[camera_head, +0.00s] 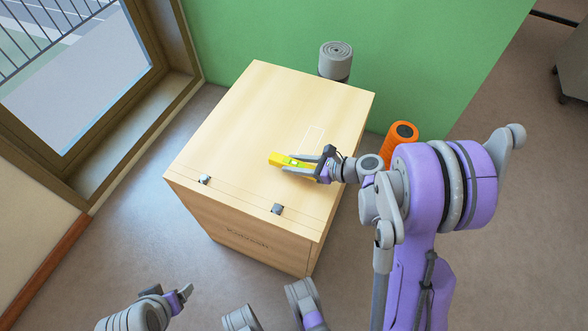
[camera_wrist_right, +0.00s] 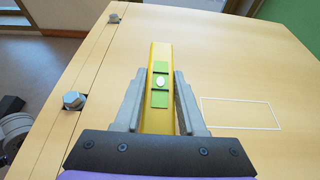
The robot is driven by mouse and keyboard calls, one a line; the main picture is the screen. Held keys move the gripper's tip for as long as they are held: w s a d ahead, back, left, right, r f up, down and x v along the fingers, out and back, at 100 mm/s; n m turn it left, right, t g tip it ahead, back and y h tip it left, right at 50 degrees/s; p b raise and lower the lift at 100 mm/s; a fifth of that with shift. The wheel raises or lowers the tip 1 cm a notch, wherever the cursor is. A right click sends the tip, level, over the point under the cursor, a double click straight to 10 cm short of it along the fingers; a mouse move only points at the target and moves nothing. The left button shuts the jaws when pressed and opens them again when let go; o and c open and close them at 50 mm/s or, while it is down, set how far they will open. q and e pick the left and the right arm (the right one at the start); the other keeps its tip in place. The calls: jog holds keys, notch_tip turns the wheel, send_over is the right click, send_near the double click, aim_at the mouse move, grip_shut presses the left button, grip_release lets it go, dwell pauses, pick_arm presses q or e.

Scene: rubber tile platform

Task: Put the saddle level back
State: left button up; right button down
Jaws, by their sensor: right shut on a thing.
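The saddle level is a yellow bar with green windows (camera_head: 276,158); it also shows in the right wrist view (camera_wrist_right: 160,60). My right gripper (camera_head: 309,164) is shut on it, one finger along each side, with the yellow end sticking out past the fingertips. It is over the top of a pale wooden box (camera_head: 240,110); I cannot tell if the level touches the surface. A thin white rectangle outline (camera_head: 313,136) is marked on the box top, right of the level in the right wrist view (camera_wrist_right: 240,112). My left gripper (camera_head: 184,293) is low at the bottom left, away from the box, seemingly open.
Two metal bolts (camera_head: 204,180) (camera_head: 277,208) stand near the box's front edge. A green wall (camera_head: 350,25) is behind. The rest of the box top is clear.

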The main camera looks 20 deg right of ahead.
jog(key=shift+f+b, duration=0.35)
jog(key=shift+f, duration=1.05)
jog(key=shift+f, duration=0.1)
jog(key=c, duration=0.5)
grip_release()
